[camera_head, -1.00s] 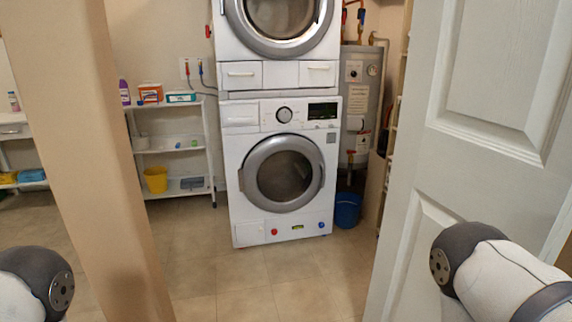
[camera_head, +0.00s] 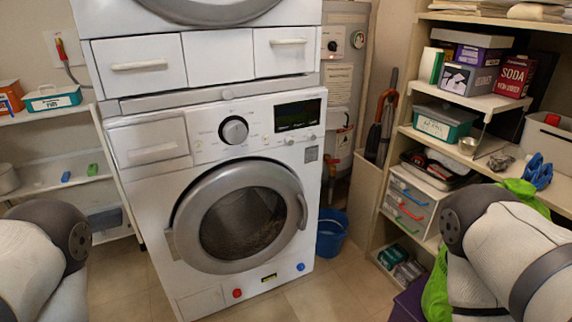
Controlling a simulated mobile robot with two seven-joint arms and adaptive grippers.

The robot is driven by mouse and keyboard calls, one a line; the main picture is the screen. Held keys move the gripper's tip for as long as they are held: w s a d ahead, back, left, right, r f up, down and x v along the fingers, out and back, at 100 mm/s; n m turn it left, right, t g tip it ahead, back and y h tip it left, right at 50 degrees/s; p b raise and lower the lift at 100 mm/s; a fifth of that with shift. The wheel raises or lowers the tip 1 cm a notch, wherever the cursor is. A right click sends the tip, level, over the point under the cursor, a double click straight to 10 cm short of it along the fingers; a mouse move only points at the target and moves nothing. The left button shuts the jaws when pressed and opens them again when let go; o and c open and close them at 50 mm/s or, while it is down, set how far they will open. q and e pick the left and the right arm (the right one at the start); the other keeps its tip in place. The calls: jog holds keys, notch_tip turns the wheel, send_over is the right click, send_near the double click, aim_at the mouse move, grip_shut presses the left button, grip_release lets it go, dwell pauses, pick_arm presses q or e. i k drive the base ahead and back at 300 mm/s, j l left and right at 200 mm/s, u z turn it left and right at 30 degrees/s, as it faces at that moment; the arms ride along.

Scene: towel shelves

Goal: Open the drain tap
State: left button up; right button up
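A grey water heater (camera_head: 343,78) stands behind and to the right of the stacked white machines, partly hidden by them. A small reddish fitting (camera_head: 333,163) shows low at the heater, beside the lower machine. It may be the drain tap, but it is too small to tell its shape or handle position. A blue bucket (camera_head: 331,236) stands on the floor below it. Only upper parts of my two arms show, at the lower left and lower right. Neither gripper is in view.
The lower washing machine (camera_head: 150,245) fills the middle. A right-hand shelf unit (camera_head: 462,92) holds boxes, drawers and tools. A green cloth (camera_head: 436,290) hangs by my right arm. A white shelf (camera_head: 48,176) stands left. Some floor (camera_head: 335,283) is clear before the bucket.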

aim_at(334, 161)
jog(key=i+j+z, duration=0.25)
jog(key=i, duration=0.25)
jog(key=i+j+z, duration=0.3)
jog(key=i, duration=0.2)
jog(key=i+l+u, duration=0.2)
jog(key=l+u, duration=0.15)
jog(key=u, duration=0.15)
jog(key=i+l+u, duration=0.15)
jog(key=l+u, duration=0.3)
jog(key=i+l+u, duration=0.1)
jog(key=l+u, duration=0.25)
jog(key=u, duration=0.15)
jog(key=i+l+u, duration=0.1)
jog(key=i+l, duration=0.35)
